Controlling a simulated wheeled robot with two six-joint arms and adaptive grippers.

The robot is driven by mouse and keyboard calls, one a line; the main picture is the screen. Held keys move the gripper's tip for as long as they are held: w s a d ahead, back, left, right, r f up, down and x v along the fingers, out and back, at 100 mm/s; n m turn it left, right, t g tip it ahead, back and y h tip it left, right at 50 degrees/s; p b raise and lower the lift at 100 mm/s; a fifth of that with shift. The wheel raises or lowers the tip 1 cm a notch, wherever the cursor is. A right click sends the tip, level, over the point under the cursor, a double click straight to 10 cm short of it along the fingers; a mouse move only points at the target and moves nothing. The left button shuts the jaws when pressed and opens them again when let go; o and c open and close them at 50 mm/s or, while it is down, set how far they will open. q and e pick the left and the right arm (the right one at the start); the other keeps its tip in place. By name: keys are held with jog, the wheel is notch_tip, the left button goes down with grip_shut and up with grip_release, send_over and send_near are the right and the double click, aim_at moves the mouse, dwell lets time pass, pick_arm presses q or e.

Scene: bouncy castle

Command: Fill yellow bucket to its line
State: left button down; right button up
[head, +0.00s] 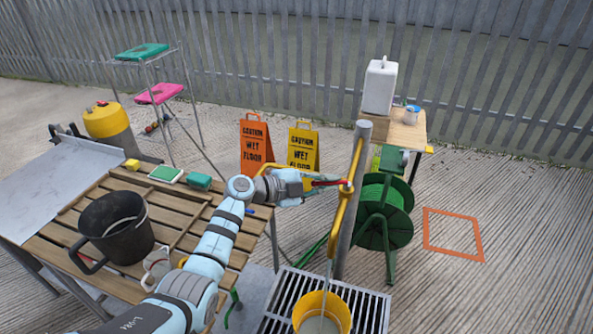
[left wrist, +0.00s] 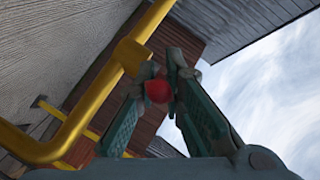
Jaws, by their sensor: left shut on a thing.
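The yellow bucket (head: 340,300) stands on the metal floor grate at the bottom centre, partly cut off by the picture's edge. Greyish water shows inside it; I cannot make out a fill line. A thin pale stream of water (head: 329,262) falls into it from the yellow standpipe (head: 354,165) above. My left gripper (head: 325,184) is shut on the red tap handle (head: 330,183) on that pipe. In the left wrist view the red handle's round end (left wrist: 158,91) shows between the fingers, beside the yellow pipe (left wrist: 97,98). My right gripper is out of view.
A slatted table (head: 190,215) at left holds a black bucket (head: 115,228), sponges and a mug. A green hose reel (head: 384,212) stands right of the pipe's grey post. Two wet floor signs (head: 303,148) stand behind. An orange floor outline (head: 453,234) lies empty at right.

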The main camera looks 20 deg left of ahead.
pick_arm(q)
jog(key=c, duration=1.7)
grip_release()
jog(key=v, duration=1.2)
jog(key=shift+f, duration=0.1)
